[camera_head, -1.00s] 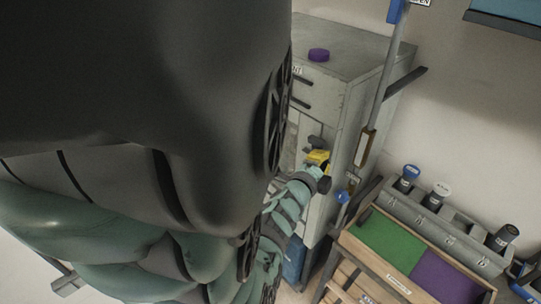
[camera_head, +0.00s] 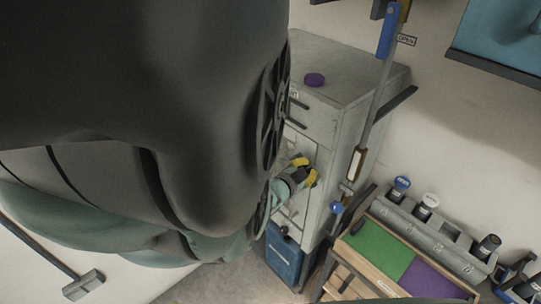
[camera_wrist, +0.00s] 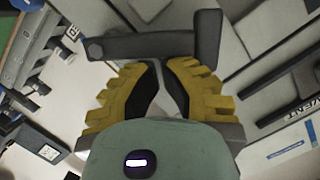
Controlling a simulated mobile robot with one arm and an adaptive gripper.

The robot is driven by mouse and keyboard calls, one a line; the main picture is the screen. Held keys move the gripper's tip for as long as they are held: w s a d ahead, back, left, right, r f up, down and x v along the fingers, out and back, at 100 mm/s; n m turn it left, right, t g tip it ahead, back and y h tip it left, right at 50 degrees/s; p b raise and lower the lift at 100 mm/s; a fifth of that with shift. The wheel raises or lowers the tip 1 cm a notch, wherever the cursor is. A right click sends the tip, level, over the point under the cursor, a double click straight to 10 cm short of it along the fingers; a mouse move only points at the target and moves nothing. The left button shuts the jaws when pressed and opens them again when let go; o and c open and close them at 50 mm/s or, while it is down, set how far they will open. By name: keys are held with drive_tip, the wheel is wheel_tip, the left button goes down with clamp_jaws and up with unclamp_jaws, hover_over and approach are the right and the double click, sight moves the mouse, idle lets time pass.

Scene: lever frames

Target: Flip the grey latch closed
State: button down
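The grey latch (camera_wrist: 150,46) shows in the wrist view just beyond my fingertips. It is a dark grey bar with a round pivot at its left end and a thicker handle block standing across its right end. In the head view I cannot make the latch out. My gripper (camera_head: 304,171) is in front of the grey cabinet's (camera_head: 345,75) face. Its yellow fingers stand apart in the head view. In the wrist view the fingers (camera_wrist: 165,68) have a narrow gap between their black pads, with nothing held. I cannot tell whether a fingertip touches the bar.
A bench with a green panel (camera_head: 379,250), a purple panel (camera_head: 432,278) and several knobs is at lower right. A blue bin (camera_head: 284,257) is below.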

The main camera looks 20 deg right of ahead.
drive_tip(key=shift+w+a+f+n+g+b, duration=0.35)
drive_tip(key=shift+w+f+n+b, duration=0.4)
drive_tip(key=shift+b, duration=0.5)
drive_tip(key=shift+w+a+f+n+g+b, duration=0.3)
drive_tip(key=shift+w+n+b, duration=0.25)
drive_tip(key=shift+n+b, duration=0.55)
drive_tip(key=shift+w, duration=0.1)
